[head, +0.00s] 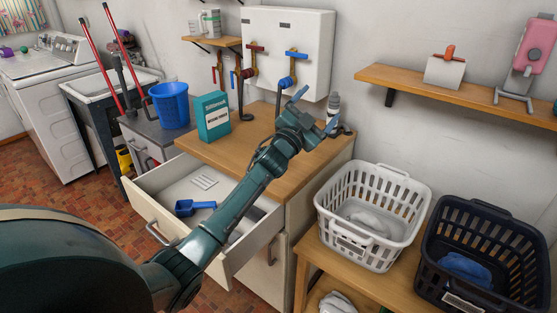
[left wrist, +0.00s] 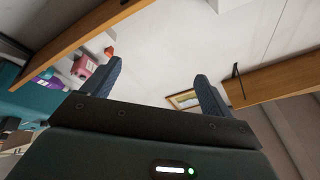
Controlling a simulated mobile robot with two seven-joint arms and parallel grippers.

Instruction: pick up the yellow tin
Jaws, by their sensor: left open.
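I cannot make out a yellow tin for certain in either view. A small yellow object (head: 124,160) shows low beside the grey cabinet at the left in the head view; it is too small to tell what it is. My left gripper (head: 317,109) is raised over the back right of the wooden counter, in front of the white wall box. Its two blue fingers are apart with nothing between them. They also show apart and empty in the left wrist view (left wrist: 158,86), against the wall. My right gripper is not in view.
The wooden counter (head: 258,128) holds a teal box (head: 212,117) and a dark-based bottle (head: 333,104). An open drawer (head: 160,184) below holds a blue scoop (head: 193,208). White (head: 403,229) and black (head: 519,244) baskets stand right. A blue bucket (head: 169,106) stands left.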

